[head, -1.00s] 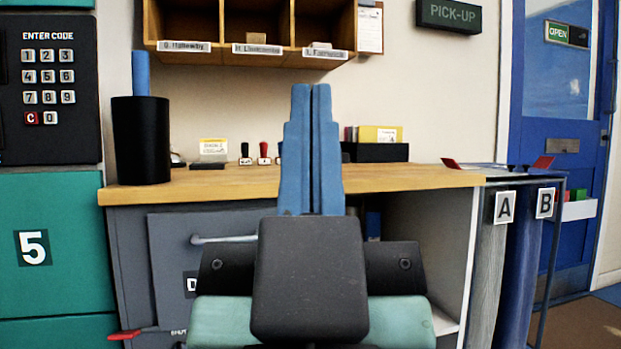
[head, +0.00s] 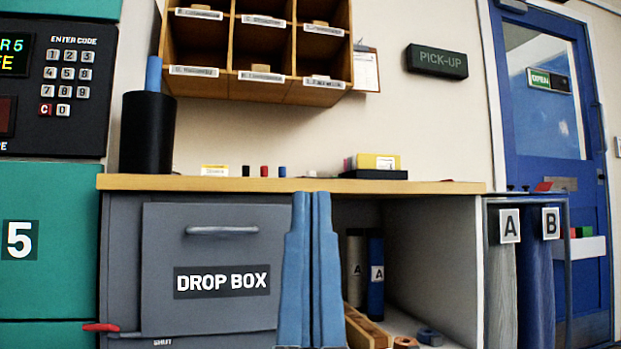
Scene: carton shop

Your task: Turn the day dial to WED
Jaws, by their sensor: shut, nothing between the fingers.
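No day dial can be made out in the head view, and no WED marking is readable. My gripper (head: 312,197) has two blue fingers pressed together, pointing up in the picture, with nothing between them. It shows in front of the counter, between the drop box and the open shelf space, with its fingertips a little below the counter edge in the picture. The counter top (head: 453,187) is seen almost edge-on. Small black, red (head: 264,171) and blue stamps stand on it near a yellow-and-white card (head: 214,170).
A grey drop box (head: 222,282) with a handle fills the counter's left front. A black cylinder (head: 147,133) stands on the left, beside a keypad (head: 70,78). Pigeonholes (head: 259,52) hang above. Bags A (head: 503,285) and B (head: 540,290) hang right, before a blue door (head: 592,200).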

